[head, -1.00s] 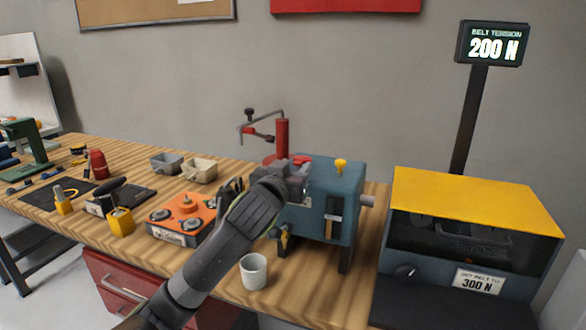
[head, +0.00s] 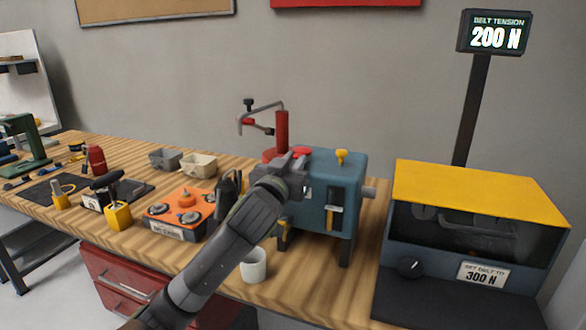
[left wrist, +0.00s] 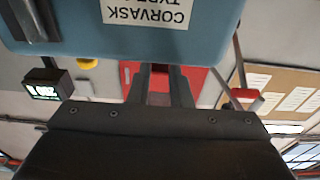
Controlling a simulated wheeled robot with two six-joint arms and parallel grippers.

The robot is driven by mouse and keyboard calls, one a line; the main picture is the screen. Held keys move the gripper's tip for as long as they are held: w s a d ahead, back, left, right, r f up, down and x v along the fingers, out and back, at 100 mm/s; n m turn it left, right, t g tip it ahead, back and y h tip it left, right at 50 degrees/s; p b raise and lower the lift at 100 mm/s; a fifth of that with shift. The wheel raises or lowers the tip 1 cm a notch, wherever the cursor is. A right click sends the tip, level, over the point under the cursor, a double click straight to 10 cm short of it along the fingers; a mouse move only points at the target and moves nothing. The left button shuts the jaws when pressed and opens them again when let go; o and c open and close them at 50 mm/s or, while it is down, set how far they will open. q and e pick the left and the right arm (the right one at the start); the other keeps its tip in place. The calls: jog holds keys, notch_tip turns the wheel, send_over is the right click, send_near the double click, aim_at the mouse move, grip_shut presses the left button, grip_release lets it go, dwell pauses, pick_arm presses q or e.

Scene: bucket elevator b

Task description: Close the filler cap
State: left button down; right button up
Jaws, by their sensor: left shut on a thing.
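The blue gearbox housing (head: 316,213) stands on short dark legs on the bench. A red cap (head: 301,152), which looks like the filler cap, is at its top left edge. My left gripper (head: 297,165) is at the upper left of the housing, right below the visible red, and is shut on the cap. The gripper hides much of the cap, so I cannot tell its tilt. In the left wrist view the fingers (left wrist: 160,82) are close together with red between and behind them; the housing (left wrist: 80,35) fills the top. My right gripper is out of view.
A yellow knob (head: 341,157) sits on top of the housing. A red clamp stand (head: 281,128) rises behind it. A white cup (head: 254,266) is under my left forearm. An orange unit (head: 180,208) is to the left, and a yellow-topped belt tester (head: 480,195) to the right.

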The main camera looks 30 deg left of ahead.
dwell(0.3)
pick_arm(q)
jog(key=c, duration=1.3)
grip_release()
jog(key=shift+f, duration=0.1)
